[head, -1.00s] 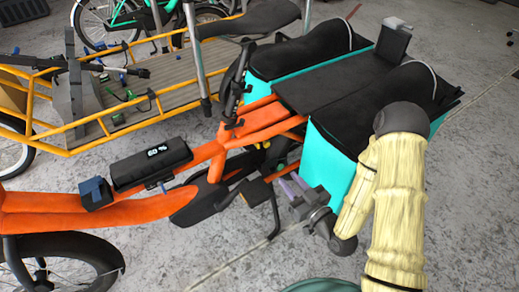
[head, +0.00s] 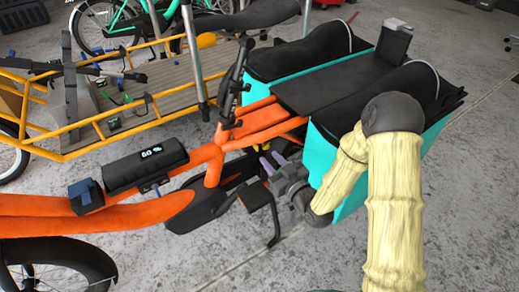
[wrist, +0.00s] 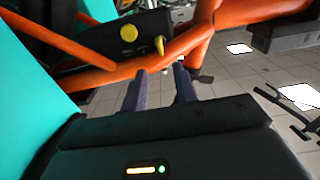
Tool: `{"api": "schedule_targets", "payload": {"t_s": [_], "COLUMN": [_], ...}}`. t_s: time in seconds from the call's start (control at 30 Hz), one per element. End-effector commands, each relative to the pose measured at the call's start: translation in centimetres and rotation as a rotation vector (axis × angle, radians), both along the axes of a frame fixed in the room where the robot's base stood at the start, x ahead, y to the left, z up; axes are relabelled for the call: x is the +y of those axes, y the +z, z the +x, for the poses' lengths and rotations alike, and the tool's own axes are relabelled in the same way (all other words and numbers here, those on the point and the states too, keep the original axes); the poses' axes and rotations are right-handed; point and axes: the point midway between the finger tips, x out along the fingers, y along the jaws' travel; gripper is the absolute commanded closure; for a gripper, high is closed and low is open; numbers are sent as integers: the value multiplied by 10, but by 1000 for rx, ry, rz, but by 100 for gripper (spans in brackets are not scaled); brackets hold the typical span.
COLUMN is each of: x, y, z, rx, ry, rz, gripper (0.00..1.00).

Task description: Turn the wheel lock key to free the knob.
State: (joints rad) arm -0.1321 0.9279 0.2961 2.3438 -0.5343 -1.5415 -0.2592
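In the wrist view a black lock housing (wrist: 108,45) sits along the orange bike frame. It carries a round yellow part (wrist: 129,33), which looks like the knob, and an upright yellow tab (wrist: 159,45), which looks like the key. In the head view, only a small yellow patch of the lock (head: 274,156) shows beside my gripper. My gripper (head: 271,163) is below the orange frame, beside the teal bag. Its two purple-grey fingers (wrist: 160,82) are apart with nothing between them. They point toward the lock and are short of the yellow tab, not touching it.
The teal pannier (wrist: 25,85) stands close at the left of my gripper in the wrist view. The orange frame (head: 208,160), a pedal (head: 255,195) and a kickstand are near. A yellow cargo bike (head: 100,125) stands behind. Grey floor is open at right.

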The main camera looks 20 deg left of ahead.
Motion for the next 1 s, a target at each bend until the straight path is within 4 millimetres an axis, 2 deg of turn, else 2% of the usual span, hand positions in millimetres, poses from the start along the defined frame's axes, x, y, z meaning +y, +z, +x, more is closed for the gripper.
{"api": "schedule_targets", "payload": {"t_s": [0.2, 0.4, 0.77, 0.93, 1.0], "x": [33, 54, 55, 54, 54], "y": [-2, -1, 0, 0, 0], "z": [24, 41, 48, 48, 48], "rx": [-3, -1, 2, 2, 2], "ry": [5, 6, -2, -3, -2], "rz": [3, 2, 1, 1, 1], "gripper": [71, 71, 71, 100, 100]}}
